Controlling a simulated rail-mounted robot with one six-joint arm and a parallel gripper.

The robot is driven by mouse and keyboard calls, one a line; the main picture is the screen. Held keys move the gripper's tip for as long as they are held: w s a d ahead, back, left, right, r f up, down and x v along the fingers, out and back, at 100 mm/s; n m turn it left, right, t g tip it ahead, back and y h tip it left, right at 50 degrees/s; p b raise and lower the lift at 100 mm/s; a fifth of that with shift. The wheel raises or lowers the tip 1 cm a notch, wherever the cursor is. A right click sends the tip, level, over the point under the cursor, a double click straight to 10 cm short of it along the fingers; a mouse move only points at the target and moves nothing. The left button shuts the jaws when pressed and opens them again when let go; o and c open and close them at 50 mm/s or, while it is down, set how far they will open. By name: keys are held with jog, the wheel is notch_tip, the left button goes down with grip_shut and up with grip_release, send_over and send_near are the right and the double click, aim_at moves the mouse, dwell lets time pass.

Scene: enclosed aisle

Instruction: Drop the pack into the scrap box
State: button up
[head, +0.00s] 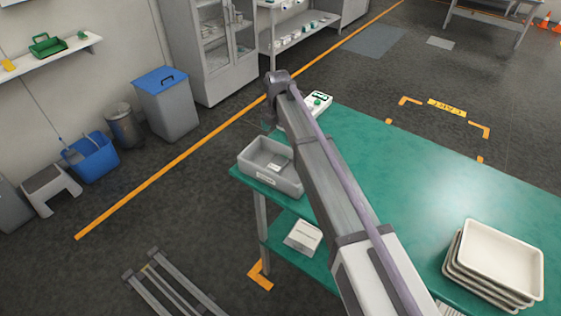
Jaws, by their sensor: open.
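A grey open box (263,181) with a label on its front stands at the near left corner of the green table. Its label is too small to read surely, but it may be the scrap box. A small pale item (275,167) shows inside it; I cannot tell whether it is the pack. My arm reaches up over the table from the bottom and passes just right of the box, covering part of its right side. My gripper cannot be made out; the far end of the arm hides it.
The green table (420,185) is largely clear right of my arm. Stacked cream trays (500,258) stand at its near right. A white device with a green button (318,103) is at the far left end. A pale box (303,237) lies on the lower shelf.

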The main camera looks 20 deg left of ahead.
notch_tip(320, 180, up, 7)
jog(key=p, duration=0.5)
jog(key=shift+f, duration=0.1)
